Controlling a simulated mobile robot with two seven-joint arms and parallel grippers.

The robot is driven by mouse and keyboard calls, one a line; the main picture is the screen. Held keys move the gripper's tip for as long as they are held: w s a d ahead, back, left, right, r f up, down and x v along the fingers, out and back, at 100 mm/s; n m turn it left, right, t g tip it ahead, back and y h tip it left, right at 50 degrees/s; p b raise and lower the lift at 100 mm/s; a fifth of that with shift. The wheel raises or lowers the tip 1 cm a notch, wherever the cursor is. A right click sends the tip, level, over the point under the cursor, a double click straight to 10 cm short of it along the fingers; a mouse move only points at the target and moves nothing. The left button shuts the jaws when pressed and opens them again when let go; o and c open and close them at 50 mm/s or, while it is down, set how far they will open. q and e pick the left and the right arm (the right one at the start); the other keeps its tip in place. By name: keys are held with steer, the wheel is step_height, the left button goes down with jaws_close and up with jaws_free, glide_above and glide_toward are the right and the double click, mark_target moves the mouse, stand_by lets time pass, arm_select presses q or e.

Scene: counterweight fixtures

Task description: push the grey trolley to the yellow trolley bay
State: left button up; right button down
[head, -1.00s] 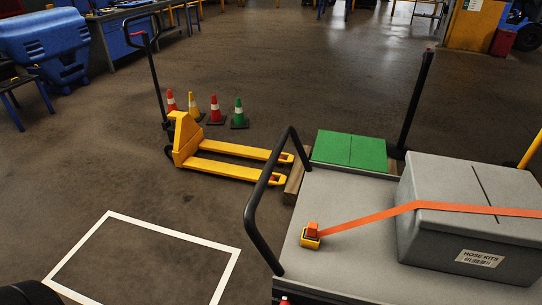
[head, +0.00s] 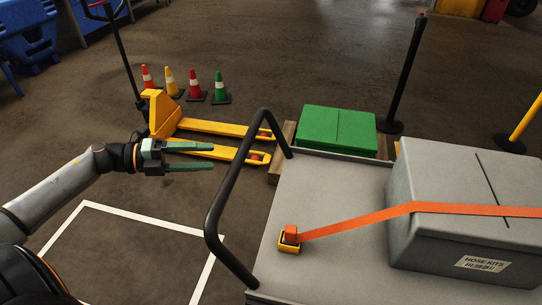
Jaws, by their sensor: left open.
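The grey trolley (head: 330,200) fills the lower right of the head view. Its black push handle (head: 226,190) rises on its left side. A grey box (head: 440,170) labelled HOSE KITS sits on it, held by an orange strap (head: 370,218) with a yellow and orange buckle. My left gripper (head: 208,156) is open and empty, left of the handle and apart from it, with its fingers pointing right toward it. My right gripper is not in view. I see no yellow bay marking on the floor.
A white floor outline (head: 130,213) lies left of the trolley. A yellow pallet jack (head: 163,115) stands behind it, near several cones (head: 193,88). A green case (head: 337,126) on a wooden pallet and a black post (head: 405,70) stand close behind the trolley.

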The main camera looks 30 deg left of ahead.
arm_select(q)
steer(key=p+x, duration=0.1)
steer(key=x, duration=1.1)
steer(key=shift+d+m+g, duration=0.25)
steer(key=shift+m+g, duration=0.05)
steer(key=shift+s, duration=0.1)
steer(key=shift+c, duration=0.4)
jaws_close()
stand_by(0.6)
